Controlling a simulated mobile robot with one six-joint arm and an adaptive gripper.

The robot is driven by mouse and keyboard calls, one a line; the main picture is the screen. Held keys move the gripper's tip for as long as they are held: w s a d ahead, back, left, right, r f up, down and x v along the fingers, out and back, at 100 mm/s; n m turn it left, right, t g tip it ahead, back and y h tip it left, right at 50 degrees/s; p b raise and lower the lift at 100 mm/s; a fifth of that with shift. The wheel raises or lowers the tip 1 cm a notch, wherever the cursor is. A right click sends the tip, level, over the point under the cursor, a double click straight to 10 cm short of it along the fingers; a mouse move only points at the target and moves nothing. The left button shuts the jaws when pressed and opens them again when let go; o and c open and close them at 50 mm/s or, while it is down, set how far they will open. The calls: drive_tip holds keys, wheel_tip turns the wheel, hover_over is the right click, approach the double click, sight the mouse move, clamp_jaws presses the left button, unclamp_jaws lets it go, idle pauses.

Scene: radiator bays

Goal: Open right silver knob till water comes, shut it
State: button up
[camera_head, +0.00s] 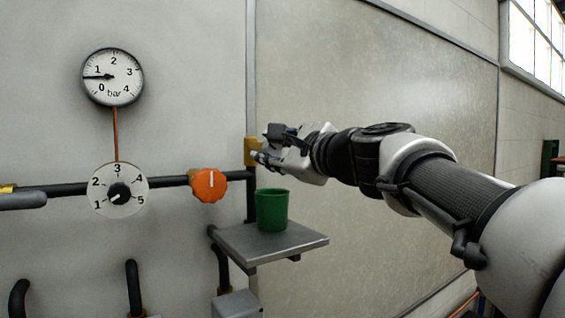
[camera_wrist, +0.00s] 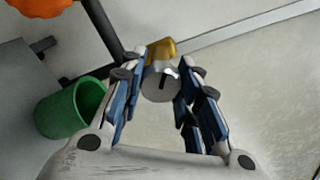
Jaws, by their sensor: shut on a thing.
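The silver knob (camera_wrist: 160,84) is a round grey disc with a dark mark on its face. It sits on a brass fitting (camera_head: 251,151) at the right end of the dark pipe; the brass also shows in the wrist view (camera_wrist: 161,48). My gripper (camera_head: 262,151) is at the fitting. In the wrist view its two fingers (camera_wrist: 160,88) are on either side of the knob, shut on it. In the head view the gripper hides the knob. No water shows at the fitting.
A green cup (camera_head: 272,210) stands on a grey shelf (camera_head: 250,243) below the fitting. An orange knob (camera_head: 208,185), a numbered dial (camera_head: 118,190) and a pressure gauge (camera_head: 113,77) reading a little under 1 bar are to the left. The panel at right is clear.

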drive_tip(key=n+b, duration=0.2)
drive_tip(key=n, duration=0.1)
drive_tip(key=shift+f+n, duration=0.15)
drive_tip(key=shift+n, duration=0.15)
drive_tip(key=shift+n+b, duration=1.05)
drive_tip(key=shift+n, duration=0.55)
drive_tip(key=shift+r, duration=0.2)
drive_tip(key=o, duration=1.1)
drive_tip(key=shift+c, duration=0.2)
drive_tip(key=shift+s, duration=0.1)
drive_tip(key=v, duration=1.2)
